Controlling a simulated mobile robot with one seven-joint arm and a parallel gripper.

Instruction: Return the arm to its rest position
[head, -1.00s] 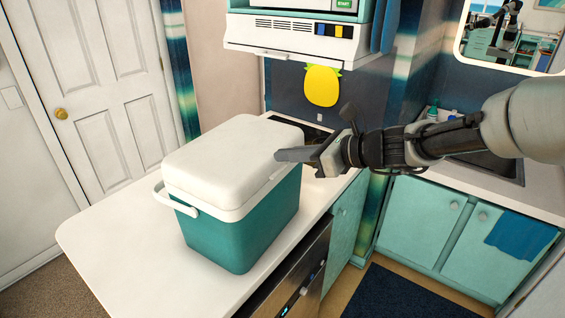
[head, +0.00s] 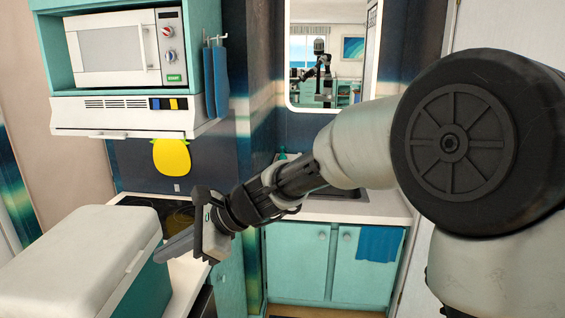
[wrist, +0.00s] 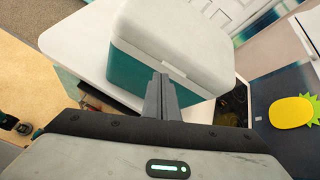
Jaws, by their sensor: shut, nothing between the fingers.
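My gripper (head: 172,252) is at the lower left of the head view, at the end of my arm, which reaches in from the right. Its fingers are together with nothing between them, and they point left at the teal cooler (head: 137,295) with a white lid. The wrist view shows the shut fingers (wrist: 162,80) in front of the cooler (wrist: 150,65). I cannot tell whether the fingertips touch the cooler.
The cooler stands on a white counter (wrist: 75,42). A cooktop (head: 168,209) lies behind my gripper, below a range hood (head: 135,115) and a microwave (head: 125,48). Teal cabinets (head: 297,262) with a blue towel (head: 380,243) stand under the sink counter.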

